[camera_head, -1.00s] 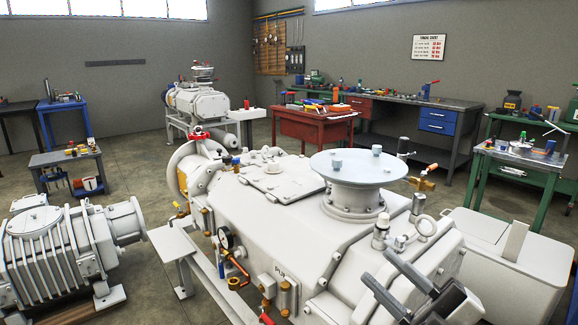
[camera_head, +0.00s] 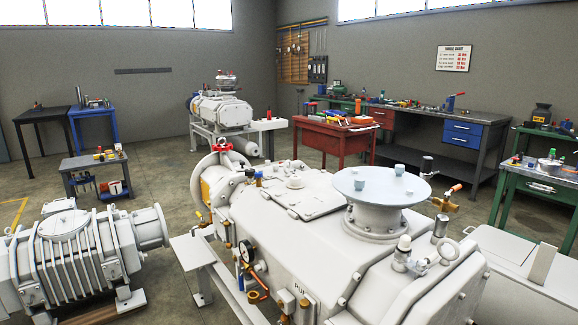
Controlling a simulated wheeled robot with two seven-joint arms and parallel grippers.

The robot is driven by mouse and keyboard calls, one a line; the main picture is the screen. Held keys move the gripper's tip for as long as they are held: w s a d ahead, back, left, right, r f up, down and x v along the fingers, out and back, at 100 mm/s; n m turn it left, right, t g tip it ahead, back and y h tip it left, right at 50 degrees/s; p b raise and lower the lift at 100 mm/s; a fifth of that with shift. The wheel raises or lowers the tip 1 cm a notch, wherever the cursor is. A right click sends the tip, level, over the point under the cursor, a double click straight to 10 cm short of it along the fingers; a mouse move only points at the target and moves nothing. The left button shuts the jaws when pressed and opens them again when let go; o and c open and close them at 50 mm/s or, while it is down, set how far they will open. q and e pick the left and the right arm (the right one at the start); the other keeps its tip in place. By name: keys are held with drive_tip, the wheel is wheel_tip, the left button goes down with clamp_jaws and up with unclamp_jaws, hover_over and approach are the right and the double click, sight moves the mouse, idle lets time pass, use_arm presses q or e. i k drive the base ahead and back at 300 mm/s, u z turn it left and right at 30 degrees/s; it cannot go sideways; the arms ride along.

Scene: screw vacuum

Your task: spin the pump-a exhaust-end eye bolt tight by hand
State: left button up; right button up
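The large white pump (camera_head: 310,240) fills the lower middle of the head view, with lettering on its front plate that begins "PU". Neither of my grippers is in view now.
A round pale flange (camera_head: 380,186) rises from the pump top left of the eye bolt. A brass valve (camera_head: 444,202) sticks out behind it. A white box (camera_head: 510,285) stands right of the pump. A second grey pump (camera_head: 80,255) sits at left.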

sight(287, 175)
drive_tip(key=u, duration=0.75)
drive_tip(key=i, duration=0.65)
drive_tip(key=u, duration=1.15)
drive_tip(key=i, duration=1)
drive_tip(key=z, duration=0.8)
drive_tip(key=i, duration=0.85)
drive_tip(key=z, duration=1)
